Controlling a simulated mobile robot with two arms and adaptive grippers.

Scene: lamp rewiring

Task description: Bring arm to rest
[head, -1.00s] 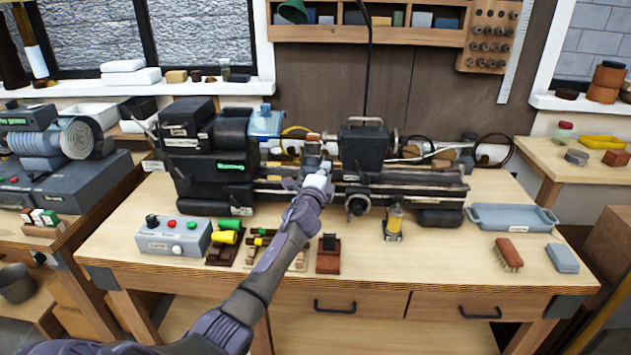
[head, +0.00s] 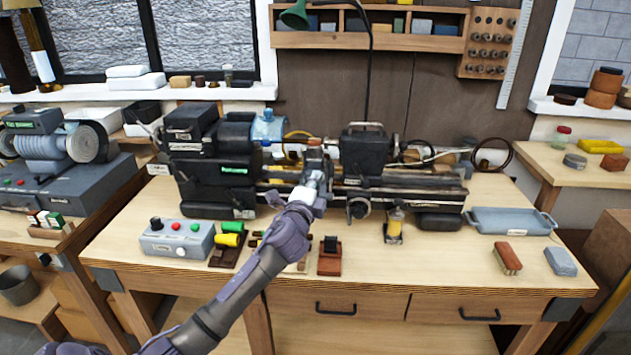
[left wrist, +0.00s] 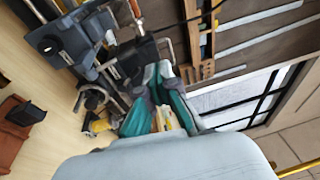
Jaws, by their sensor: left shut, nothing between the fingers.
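My left arm reaches in from the lower left in the head view. Its gripper (head: 314,180) is in front of the middle of the lathe (head: 365,155), above the bench, and partly hidden by its own wrist. In the left wrist view the teal and grey fingers (left wrist: 158,95) are shut with nothing held between them. I cannot tell whether the fingertips touch the lathe. My right gripper is in neither view.
The bench (head: 440,265) carries a grey control box (head: 177,238), a small brown block stand (head: 330,258), a yellow oiler (head: 394,225), a blue-grey tray (head: 511,220) and a brush (head: 507,258). A green lamp (head: 296,15) hangs above.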

